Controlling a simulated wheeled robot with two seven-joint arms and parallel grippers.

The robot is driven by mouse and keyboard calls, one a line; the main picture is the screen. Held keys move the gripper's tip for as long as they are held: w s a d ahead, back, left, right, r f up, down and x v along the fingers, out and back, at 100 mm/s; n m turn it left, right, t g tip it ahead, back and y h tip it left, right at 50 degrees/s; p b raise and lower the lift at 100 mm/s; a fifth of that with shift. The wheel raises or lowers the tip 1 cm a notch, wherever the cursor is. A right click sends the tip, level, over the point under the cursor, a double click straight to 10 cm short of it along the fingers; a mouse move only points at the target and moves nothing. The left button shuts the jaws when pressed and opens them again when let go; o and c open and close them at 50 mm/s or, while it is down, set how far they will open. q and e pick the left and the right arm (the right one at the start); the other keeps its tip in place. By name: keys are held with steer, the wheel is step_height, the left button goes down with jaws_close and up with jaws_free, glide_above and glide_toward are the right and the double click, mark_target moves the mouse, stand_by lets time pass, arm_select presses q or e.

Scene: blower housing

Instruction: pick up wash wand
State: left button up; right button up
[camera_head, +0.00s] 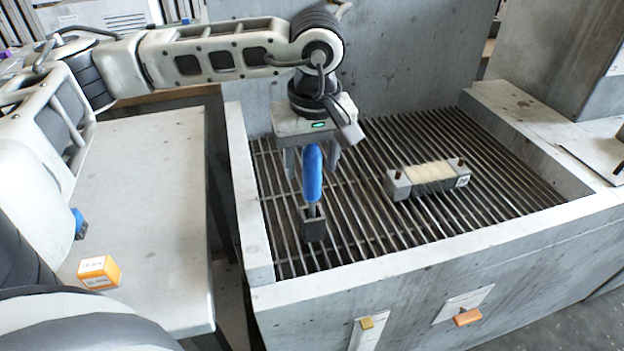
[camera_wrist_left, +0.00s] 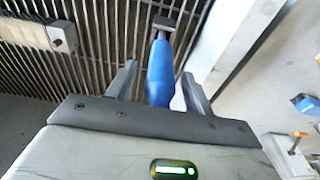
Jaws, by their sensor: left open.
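The wash wand has a blue handle (camera_head: 312,174) and a dark grey block-shaped head (camera_head: 313,224). In the head view it is over the slatted grate, handle toward my gripper. My left gripper (camera_head: 313,160) is open, with the handle between or just in front of its fingers. In the left wrist view the blue handle (camera_wrist_left: 160,75) shows between the two fingers (camera_wrist_left: 158,80), with gaps on both sides, nearer the right finger. I cannot tell whether it touches a finger. My right gripper is not in view.
A grey side table (camera_head: 155,200) at left holds an orange box (camera_head: 99,272) and a blue item (camera_head: 80,223).

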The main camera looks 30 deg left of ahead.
arm_select(q)
jaws_close()
step_height(320, 180, up, 10)
steer(key=shift+r+b, duration=0.1)
steer(key=shift+b, duration=0.3)
